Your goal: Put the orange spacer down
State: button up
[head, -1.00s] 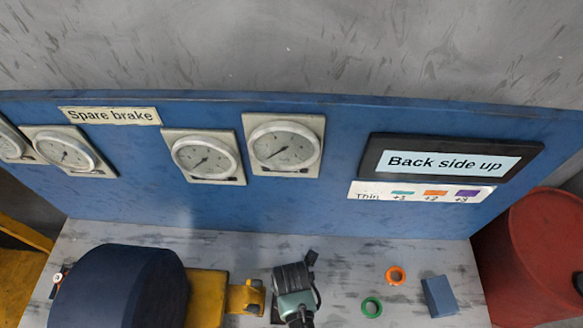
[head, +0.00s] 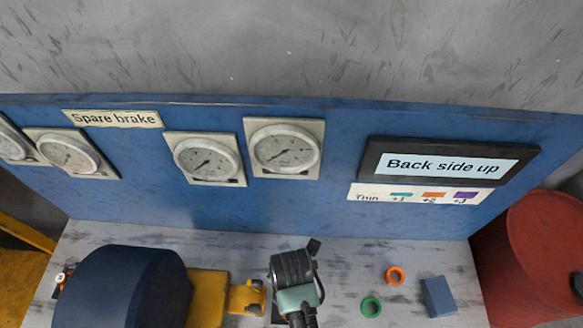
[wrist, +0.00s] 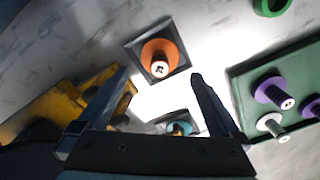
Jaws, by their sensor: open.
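In the wrist view an orange spacer (wrist: 157,47) sits around a peg on a dark square plate (wrist: 134,46). My gripper (wrist: 158,77) is open, with its fingers spread below that spacer in the picture and nothing seen between them. Contact with the spacer is not visible. In the head view an orange ring (head: 389,276) lies on the grey bench, to the right of my arm. I cannot tell whether it is another spacer than the one on the peg. My fingertips are not clear in the head view.
A green ring (head: 364,307) and a blue block (head: 438,297) are on the bench at right. The wrist view shows a teal ring (wrist: 178,128) on a second plate and a green tray (wrist: 244,92) with purple spools. A dark blue cylinder (head: 120,290) and yellow part (head: 208,295) stand left.

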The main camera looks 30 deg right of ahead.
jog(key=shift+r, duration=2.35)
